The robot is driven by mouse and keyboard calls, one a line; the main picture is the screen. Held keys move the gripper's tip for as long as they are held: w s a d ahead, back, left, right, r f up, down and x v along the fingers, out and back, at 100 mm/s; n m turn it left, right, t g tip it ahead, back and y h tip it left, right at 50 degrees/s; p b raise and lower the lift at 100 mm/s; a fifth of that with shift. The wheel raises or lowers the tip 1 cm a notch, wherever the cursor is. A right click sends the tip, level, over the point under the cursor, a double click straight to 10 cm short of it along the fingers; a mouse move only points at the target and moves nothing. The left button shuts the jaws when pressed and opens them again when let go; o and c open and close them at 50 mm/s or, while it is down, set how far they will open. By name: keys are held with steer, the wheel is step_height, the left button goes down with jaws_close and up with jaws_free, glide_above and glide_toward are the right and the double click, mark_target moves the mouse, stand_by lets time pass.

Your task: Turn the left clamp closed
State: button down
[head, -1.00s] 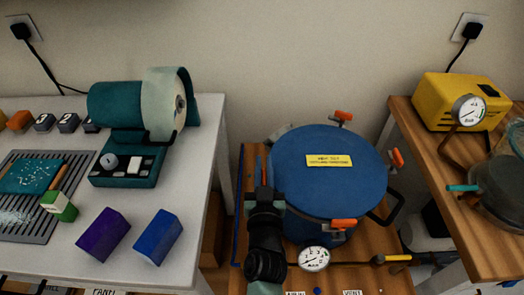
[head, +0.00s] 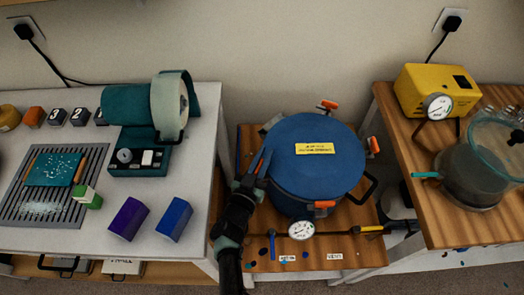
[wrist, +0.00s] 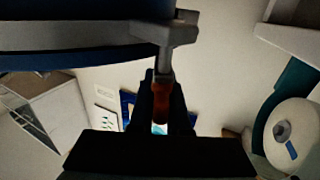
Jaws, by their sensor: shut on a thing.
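The blue pressure pot (head: 311,158) stands on the low wooden bench with its lid on. My gripper (head: 263,165) reaches up along the left side of the lid. In the wrist view my gripper (wrist: 161,90) is shut on the orange-red handle of the left clamp (wrist: 163,103). The handle hangs from a grey bracket (wrist: 165,33) at the pot's rim. In the head view my gripper hides most of this clamp. Orange clamp handles also show at the back (head: 329,105), the right (head: 374,145) and the front (head: 324,204) of the lid.
A pressure gauge (head: 301,230) sits at the pot's front, with a pipe and yellow-handled valve (head: 371,229) to its right. A white table (head: 200,158) stands close at left. A wooden table (head: 400,110) at right holds a yellow pump (head: 436,88) and a glass-lidded chamber (head: 474,172).

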steer(key=m+h, duration=0.1)
steer(key=m+g+h+b, duration=0.1)
steer(key=m+g+h, duration=0.1)
steer(key=shift+s+d+h+b, duration=0.1)
steer(key=shift+d+h+b, duration=0.15)
steer(key=shift+h+b, duration=0.15)
steer(key=shift+s+d+m+g+h+b, duration=0.2)
steer(key=shift+m+g+h+b, duration=0.45)
steer(key=shift+g+h, duration=0.3)
steer(key=c, duration=0.9)
jaws_free()
steer(key=shift+s, duration=0.1)
step_height(320, 180, up, 10)
steer(key=p, duration=0.6)
